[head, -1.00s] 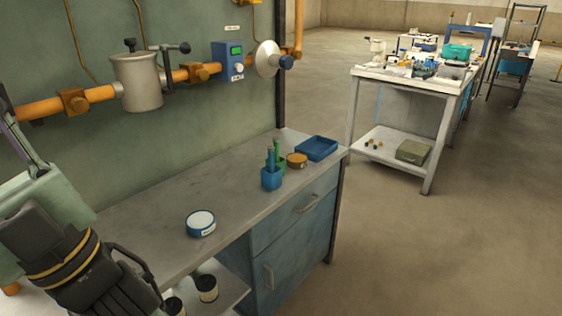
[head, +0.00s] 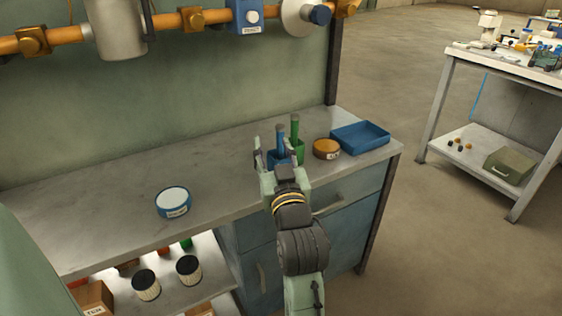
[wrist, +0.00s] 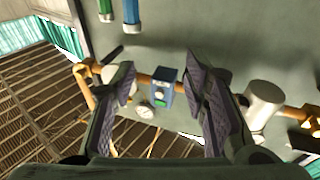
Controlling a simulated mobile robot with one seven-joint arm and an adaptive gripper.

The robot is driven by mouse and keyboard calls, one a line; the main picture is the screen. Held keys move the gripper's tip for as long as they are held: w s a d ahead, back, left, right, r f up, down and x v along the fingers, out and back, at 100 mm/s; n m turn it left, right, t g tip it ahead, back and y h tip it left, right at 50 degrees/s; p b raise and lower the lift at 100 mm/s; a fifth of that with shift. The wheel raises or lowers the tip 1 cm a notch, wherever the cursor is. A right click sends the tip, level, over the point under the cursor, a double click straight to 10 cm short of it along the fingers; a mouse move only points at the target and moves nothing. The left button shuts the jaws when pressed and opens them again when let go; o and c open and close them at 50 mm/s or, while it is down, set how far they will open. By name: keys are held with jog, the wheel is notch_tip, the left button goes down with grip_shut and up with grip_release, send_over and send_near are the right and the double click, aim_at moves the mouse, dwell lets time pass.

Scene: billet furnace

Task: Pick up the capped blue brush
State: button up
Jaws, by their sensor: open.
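The blue brush (head: 281,138), with a grey cap at its upper end, stands upright in a blue holder (head: 271,158) on the workbench. A green brush (head: 295,127) stands just to its right in a green holder (head: 300,150). My gripper (head: 276,150) is open and empty, in front of the blue holder and partly hiding it. The wrist view appears upside down; the capped ends of the blue brush (wrist: 131,12) and the green brush (wrist: 105,8) show at its top, beyond the left finger and not between the fingers (wrist: 166,85).
An orange-brown round tin (head: 326,148) and a blue tray (head: 360,138) sit right of the holders. A blue-and-white round tin (head: 173,202) sits at left on the workbench (head: 110,205). A pipe with fittings (head: 70,40) crosses the wall above. The bench between is clear.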

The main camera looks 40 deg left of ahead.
jog(key=h, duration=0.2)
send_near(281, 147)
jog(key=shift+m+g, duration=0.4)
jog(key=x, duration=0.5)
jog(key=shift+a+r+p, duration=0.3)
jog(key=shift+a, duration=0.05)
jog(key=x, duration=0.2)
jog(key=p+x, duration=0.1)
jog(key=x, duration=0.2)
jog(key=shift+w, duration=0.5)
grip_shut()
